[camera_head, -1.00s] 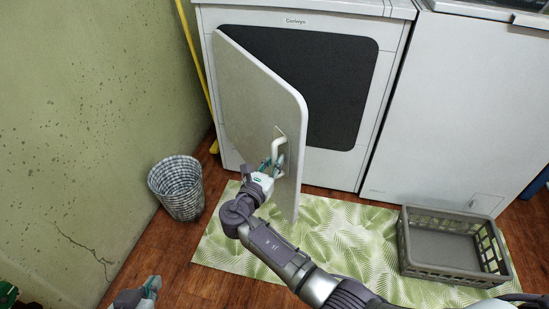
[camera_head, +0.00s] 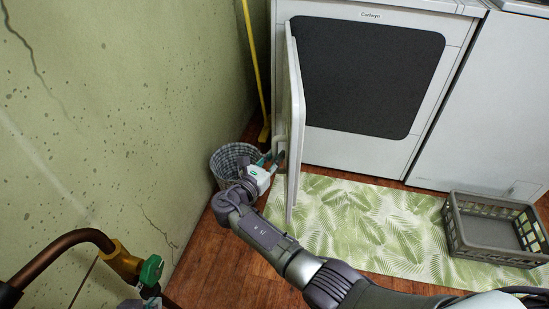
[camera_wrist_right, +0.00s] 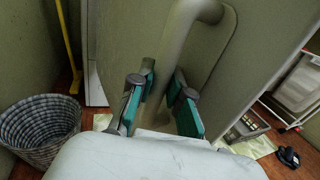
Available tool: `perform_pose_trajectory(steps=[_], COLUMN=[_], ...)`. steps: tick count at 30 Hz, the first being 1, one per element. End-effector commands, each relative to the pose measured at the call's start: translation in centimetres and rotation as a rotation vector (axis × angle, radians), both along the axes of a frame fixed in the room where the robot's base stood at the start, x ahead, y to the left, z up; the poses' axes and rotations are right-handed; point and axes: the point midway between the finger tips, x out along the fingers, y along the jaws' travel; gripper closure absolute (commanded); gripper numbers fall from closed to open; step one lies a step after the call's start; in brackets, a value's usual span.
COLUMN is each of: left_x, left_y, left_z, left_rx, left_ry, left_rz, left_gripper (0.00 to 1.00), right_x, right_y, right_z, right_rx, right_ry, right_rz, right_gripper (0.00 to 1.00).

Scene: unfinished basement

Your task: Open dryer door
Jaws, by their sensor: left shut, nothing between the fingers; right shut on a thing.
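The white dryer (camera_head: 345,155) stands at the back with its dark front opening (camera_head: 370,80) uncovered. Its door (camera_head: 294,110) is swung wide out on the left and shows nearly edge-on. My right gripper (camera_head: 273,158) is at the door's left face, shut on the door handle (camera_head: 281,146). In the right wrist view the handle (camera_wrist_right: 180,40) rises from between the two teal-padded fingers (camera_wrist_right: 158,100). My left gripper (camera_head: 148,298) shows only in part at the bottom edge, shut and empty, apart from the door.
A woven basket (camera_head: 228,158) stands on the floor just left of my right gripper. A yellow pole (camera_head: 254,60) leans behind it. A copper pipe with a green valve (camera_head: 151,270) is near my left gripper. A grey crate (camera_head: 455,237) sits on the leaf-patterned mat (camera_head: 350,225).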

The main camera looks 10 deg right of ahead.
Motion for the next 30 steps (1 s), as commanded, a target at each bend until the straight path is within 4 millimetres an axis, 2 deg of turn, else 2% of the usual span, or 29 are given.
perform_pose_trajectory(steps=[15,16,21,30], left_x=[0.37,0.36,0.34,0.33], left_y=[-0.26,-0.26,-0.25,-0.23], left_z=[0.22,0.21,0.18,0.16], left_rx=[-0.008,-0.008,-0.007,-0.007], left_ry=[-0.022,-0.022,-0.019,-0.018], left_rz=[-0.002,-0.002,-0.002,-0.002], left_gripper=[1.0,1.0,1.0,1.0], right_x=[0.22,0.23,0.21,0.19], right_y=[-0.23,-0.24,-0.21,-0.14], right_z=[0.03,0.04,0.06,0.05], right_rx=[-0.001,-0.001,-0.001,-0.001], right_ry=[0.0,0.0,-0.001,-0.001], right_rz=[-0.022,-0.022,-0.022,-0.021], right_gripper=[1.0,0.81,0.57,0.57])
